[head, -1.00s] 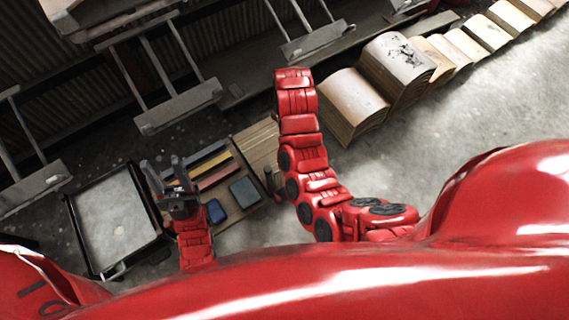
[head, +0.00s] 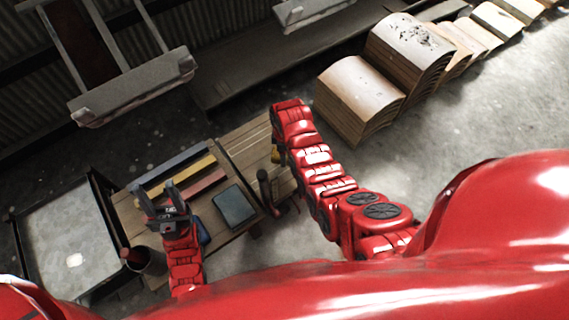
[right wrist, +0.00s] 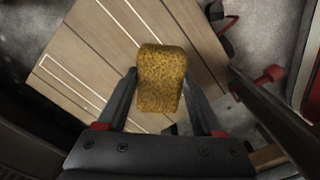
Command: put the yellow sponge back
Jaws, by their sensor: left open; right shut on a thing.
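The yellow sponge (right wrist: 162,80) is a speckled mustard block between the two dark fingers of my right gripper (right wrist: 159,76) in the right wrist view. The gripper is shut on it, above a wooden board (right wrist: 95,60) with pale outlines. A small yellow bit of the sponge (head: 275,156) shows beside my right arm in the head view; that arm hides most of the right gripper there. My left gripper (head: 156,194) is open, with nothing seen between its fingers, above the wooden table at left.
The table holds blue, yellow and red bars (head: 195,183), a dark flat pad (head: 235,207) and an upright dark-handled item (head: 265,187). A black-rimmed tray (head: 98,195) and a cup (head: 150,262) stand at left. Curved wooden stacks (head: 360,95) stand at right.

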